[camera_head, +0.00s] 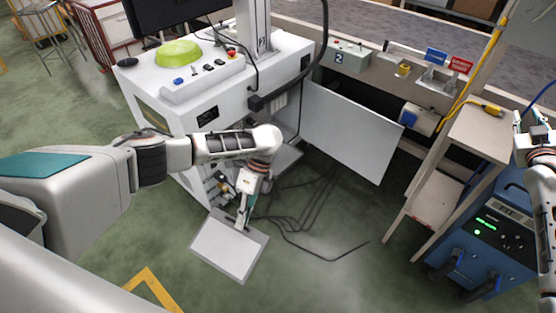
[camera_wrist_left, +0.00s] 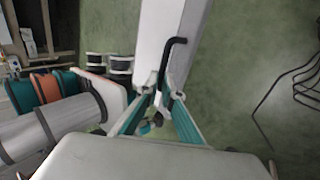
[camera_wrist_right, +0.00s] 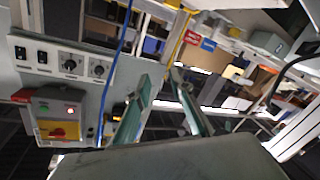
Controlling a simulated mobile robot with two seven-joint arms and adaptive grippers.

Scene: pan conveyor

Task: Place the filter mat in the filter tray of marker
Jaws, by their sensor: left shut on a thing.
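A flat tray-like panel (camera_head: 262,242) with a grey rim and a lighter inner area (camera_head: 228,247) shows low beside the marker (camera_head: 205,95). I cannot tell whether the lighter area is the filter mat or the tray's own surface. A black bent handle (camera_wrist_left: 170,58) shows on its pale side (camera_wrist_left: 155,30) in the left wrist view. My left gripper (camera_head: 241,224) is shut on this handle; its fingertips (camera_wrist_left: 167,95) also show in the left wrist view. My right gripper (camera_wrist_right: 163,80) is open and empty, raised at the far right (camera_head: 520,128).
A white panel (camera_head: 345,130) stands beside the marker. Black cables (camera_head: 310,210) lie on the green floor. A blue machine (camera_head: 495,240) and a wooden-topped stand (camera_head: 478,135) are at the right. The floor in front of the tray-like panel is clear.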

